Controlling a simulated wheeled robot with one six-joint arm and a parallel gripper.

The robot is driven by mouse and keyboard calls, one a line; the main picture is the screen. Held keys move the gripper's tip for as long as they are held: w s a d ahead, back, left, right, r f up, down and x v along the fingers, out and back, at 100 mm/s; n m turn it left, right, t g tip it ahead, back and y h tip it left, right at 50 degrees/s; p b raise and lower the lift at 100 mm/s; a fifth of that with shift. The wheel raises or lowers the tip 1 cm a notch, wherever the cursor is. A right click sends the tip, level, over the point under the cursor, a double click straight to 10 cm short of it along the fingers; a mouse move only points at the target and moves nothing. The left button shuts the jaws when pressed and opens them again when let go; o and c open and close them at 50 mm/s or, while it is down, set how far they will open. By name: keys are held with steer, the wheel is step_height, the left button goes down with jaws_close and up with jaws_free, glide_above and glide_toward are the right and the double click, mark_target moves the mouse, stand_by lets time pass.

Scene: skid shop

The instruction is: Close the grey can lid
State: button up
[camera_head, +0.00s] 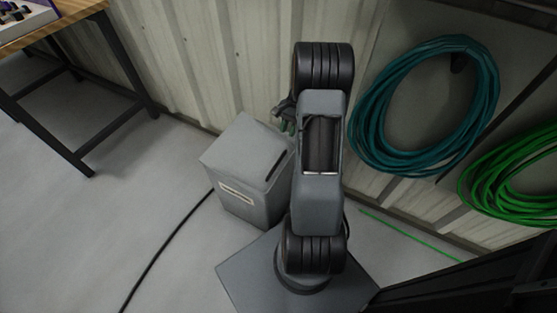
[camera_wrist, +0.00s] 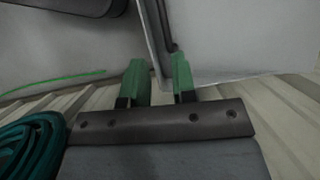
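The grey can (camera_head: 236,203) is a boxy bin with a pale label on its front, standing on the floor left of my arm. Its grey lid (camera_head: 240,147) looks like a flat top surface; I cannot tell if it is fully shut. My gripper (camera_head: 288,127) is at the can's back right corner, partly hidden by my arm. In the wrist view, the green fingers of my gripper (camera_wrist: 160,78) are apart, with a grey edge of the can (camera_wrist: 225,45) showing behind and between them. I cannot tell if they touch it.
A workbench (camera_head: 100,75) stands at the upper left. A corrugated wall (camera_head: 210,60) is behind the can. A teal hose coil (camera_head: 362,125) and a green hose coil (camera_head: 475,190) hang at the right. A black cable (camera_head: 160,250) crosses the otherwise clear floor at left.

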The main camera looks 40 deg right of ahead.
mark_target(278, 162)
steer(key=shift+n, duration=0.3)
steer(key=b+x, duration=0.2)
steer(key=x, duration=0.4)
steer(key=b+x, duration=0.2)
steer(key=x, duration=0.5)
steer(key=shift+w+f, duration=0.15)
steer(key=shift+f, duration=0.2)
steer(key=shift+c, duration=0.2)
jaws_close()
